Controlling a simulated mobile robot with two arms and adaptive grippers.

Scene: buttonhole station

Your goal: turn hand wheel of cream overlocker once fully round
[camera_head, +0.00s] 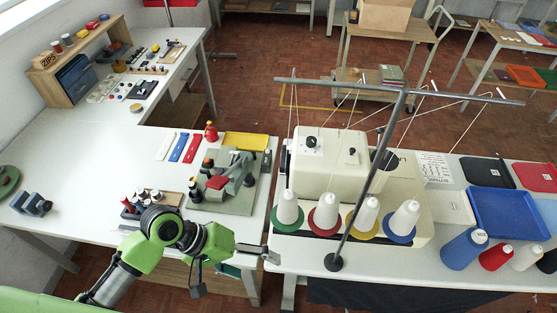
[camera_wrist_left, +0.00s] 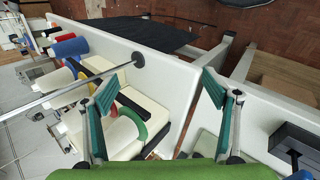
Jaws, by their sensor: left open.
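The cream overlocker (camera_head: 322,160) stands on the right-hand table, behind a row of thread cones on coloured discs. A dark round part at its right side (camera_head: 388,160) looks like the hand wheel, partly behind the thread stand's pole. In the left wrist view the overlocker (camera_wrist_left: 121,133) shows sideways, partly behind a finger; I cannot make out its hand wheel there. My left gripper (camera_head: 270,254) is at the front left of this table, apart from the overlocker. The left wrist view shows its two green-padded fingers (camera_wrist_left: 160,88) spread and empty. My right gripper is out of view.
The thread stand's pole (camera_head: 366,190) and its crossbar (camera_head: 400,91) rise over the overlocker, with threads running down. A blue tray (camera_head: 508,214) and large cones (camera_head: 464,249) lie to the right. A grey-green machine (camera_head: 231,181) stands on the left table, across a narrow gap.

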